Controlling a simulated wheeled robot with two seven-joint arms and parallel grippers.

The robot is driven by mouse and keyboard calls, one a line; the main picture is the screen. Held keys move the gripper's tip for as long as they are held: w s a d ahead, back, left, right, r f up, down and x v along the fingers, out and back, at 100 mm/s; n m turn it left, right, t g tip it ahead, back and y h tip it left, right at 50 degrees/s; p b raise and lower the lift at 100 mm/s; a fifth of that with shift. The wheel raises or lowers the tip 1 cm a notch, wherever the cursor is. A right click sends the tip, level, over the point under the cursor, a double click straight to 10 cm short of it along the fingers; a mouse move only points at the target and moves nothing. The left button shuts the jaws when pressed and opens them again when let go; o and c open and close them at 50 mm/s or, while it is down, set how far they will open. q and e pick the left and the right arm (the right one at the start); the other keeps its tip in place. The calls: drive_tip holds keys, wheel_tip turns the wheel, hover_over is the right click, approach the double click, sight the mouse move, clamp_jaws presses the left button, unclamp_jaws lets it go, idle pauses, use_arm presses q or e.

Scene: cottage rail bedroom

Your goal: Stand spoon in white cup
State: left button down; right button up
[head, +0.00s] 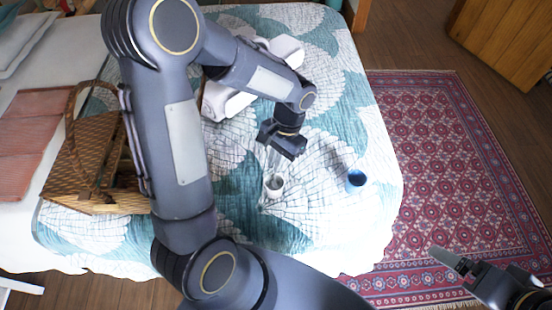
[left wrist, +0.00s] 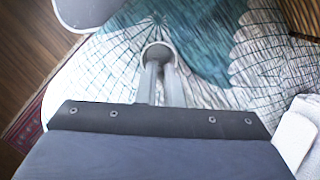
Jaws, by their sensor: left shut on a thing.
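The white cup (head: 273,188) stands upright on the bed, its opening facing up. It also shows in the left wrist view (left wrist: 158,49), just past my fingertips. My left gripper (head: 275,158) points down over the bed, above and close to the cup. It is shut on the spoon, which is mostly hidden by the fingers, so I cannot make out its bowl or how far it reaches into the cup. My right gripper (head: 458,262) is at the lower right over the rug, away from the cup; its jaw opening is unclear.
A blue cup (head: 355,181) stands to the right of the white cup. A wicker basket (head: 95,160) is on the left of the bed. A white object (head: 285,50) lies behind my left forearm. The patterned bedspread (head: 335,230) is clear at the front right; a red rug (head: 440,150) lies beyond its edge.

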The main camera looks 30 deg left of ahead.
use_arm(q)
drive_tip(key=c, duration=1.5)
unclamp_jaws()
drive_tip(key=v, duration=0.7)
drive_tip(key=shift+r, duration=0.35)
